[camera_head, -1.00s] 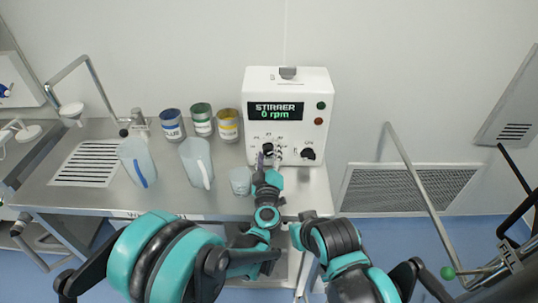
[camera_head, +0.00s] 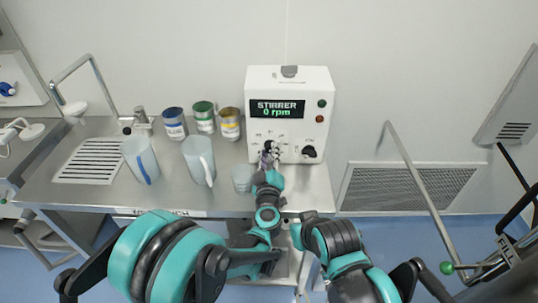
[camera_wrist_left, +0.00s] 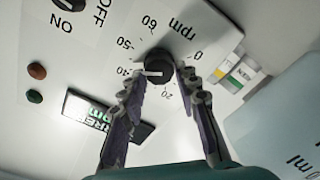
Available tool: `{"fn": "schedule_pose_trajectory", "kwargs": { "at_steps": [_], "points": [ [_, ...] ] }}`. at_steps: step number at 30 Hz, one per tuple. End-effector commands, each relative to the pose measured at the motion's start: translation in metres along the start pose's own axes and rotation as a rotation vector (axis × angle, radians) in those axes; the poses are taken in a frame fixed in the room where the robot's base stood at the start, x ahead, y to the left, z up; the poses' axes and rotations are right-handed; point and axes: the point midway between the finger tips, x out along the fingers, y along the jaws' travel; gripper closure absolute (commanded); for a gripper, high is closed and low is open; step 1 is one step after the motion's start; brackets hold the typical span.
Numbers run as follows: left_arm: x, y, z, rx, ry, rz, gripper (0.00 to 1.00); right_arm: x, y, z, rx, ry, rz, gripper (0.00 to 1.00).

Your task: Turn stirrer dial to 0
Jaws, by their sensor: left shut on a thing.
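The white stirrer box (camera_head: 314,88) stands at the back of the steel bench. Its display (camera_head: 277,109) reads "STIRRER 0 rpm" in green. The black stirrer dial (camera_wrist_left: 158,66) sits on a printed rpm scale in the left wrist view, with a light pointer mark toward the 40 side, not at the 0. My left gripper (camera_wrist_left: 162,74) has one finger on each side of the dial and is shut on it. In the head view my left gripper (camera_head: 268,158) partly hides the dial. My right arm shows low in the head view, but its fingers do not.
A black ON/OFF knob (camera_head: 309,152) is right of the dial. Left of the gripper stand a small cup (camera_head: 241,178), two jugs (camera_head: 200,160) (camera_head: 140,160) and several labelled cans (camera_head: 229,123). A metal rail (camera_head: 415,185) is at the right.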

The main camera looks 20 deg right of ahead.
Motion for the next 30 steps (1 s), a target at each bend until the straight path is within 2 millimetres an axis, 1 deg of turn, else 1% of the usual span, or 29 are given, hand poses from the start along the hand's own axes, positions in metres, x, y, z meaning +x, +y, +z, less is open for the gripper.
{"fn": "schedule_pose_trajectory", "kwargs": {
  "at_steps": [27,28,29,30],
  "points": [
    [-0.0029,0.0061,0.0045,0.004,-0.001,0.004,0.98,0.0003,0.0,0.0002,0.0,0.0,0.0,1.0],
    [-0.0029,0.0063,0.0046,0.005,-0.001,0.004,0.61,0.0003,0.0,0.0002,0.0,0.0,0.0,1.0],
    [-0.003,0.0064,0.0046,0.005,-0.001,0.004,0.53,0.0003,0.0,0.0002,0.0,0.0,0.0,1.0],
    [-0.0031,0.0065,0.0045,0.005,-0.001,0.004,0.48,0.0002,0.0,0.0002,0.0,0.0,0.0,1.0]
  ]
}}
